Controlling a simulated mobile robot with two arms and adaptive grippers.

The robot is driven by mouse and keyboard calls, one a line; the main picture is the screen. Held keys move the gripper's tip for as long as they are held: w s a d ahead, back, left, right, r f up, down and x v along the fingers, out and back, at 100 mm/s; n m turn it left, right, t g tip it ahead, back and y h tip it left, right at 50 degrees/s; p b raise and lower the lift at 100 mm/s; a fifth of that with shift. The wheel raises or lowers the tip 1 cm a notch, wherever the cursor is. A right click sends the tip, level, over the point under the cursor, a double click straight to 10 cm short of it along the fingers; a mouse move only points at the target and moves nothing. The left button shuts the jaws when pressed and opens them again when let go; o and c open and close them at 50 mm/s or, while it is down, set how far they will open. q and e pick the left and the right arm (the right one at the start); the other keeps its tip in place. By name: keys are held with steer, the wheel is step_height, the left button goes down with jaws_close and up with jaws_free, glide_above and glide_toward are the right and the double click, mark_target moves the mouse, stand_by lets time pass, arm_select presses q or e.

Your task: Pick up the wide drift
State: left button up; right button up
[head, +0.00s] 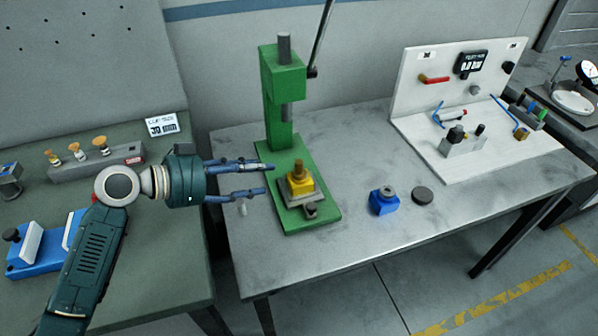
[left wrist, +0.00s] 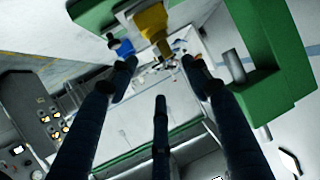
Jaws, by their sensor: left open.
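A brass-coloured piece (head: 298,170) stands upright in a yellow block (head: 301,186) on the base of the green press (head: 285,100). Three brass-topped pieces stand in a grey rack (head: 75,168) on the left bench: left (head: 53,157), middle (head: 76,151) and right (head: 101,146). I cannot tell which piece is the wide drift. My left gripper (head: 268,178) is open and empty, its fingers pointing at the yellow block from the left, just short of it. In the left wrist view the yellow block (left wrist: 150,24) is beyond the spread fingers (left wrist: 160,68). My right gripper is not in view.
A blue block (head: 383,203) and a dark disc (head: 422,195) lie right of the press. A small grey cylinder (head: 242,209) is below my left fingers. A white fixture panel (head: 440,75) stands at the back right. The front of the grey table (head: 400,240) is clear.

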mark_target(297, 169)
arm_select(q)
steer(key=p+x, duration=0.1)
steer(key=x, duration=0.2)
steer(key=p+x, duration=0.1)
steer(key=x, duration=0.3)
steer(key=p+x, duration=0.1)
steer(key=x, duration=0.2)
steer(key=shift+w+f+p, duration=0.15)
steer(key=shift+w+p, duration=0.15)
steer(key=shift+w, duration=0.1)
steer(key=shift+w+d+f, duration=0.15)
steer(key=shift+d+f, duration=0.15)
steer(key=shift+d, duration=0.2)
steer(key=shift+a, duration=0.1)
steer(key=c, duration=1.1)
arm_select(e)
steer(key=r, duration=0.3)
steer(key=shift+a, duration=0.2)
arm_select(q)
jaws_close()
steer(key=shift+w+r, duration=0.1)
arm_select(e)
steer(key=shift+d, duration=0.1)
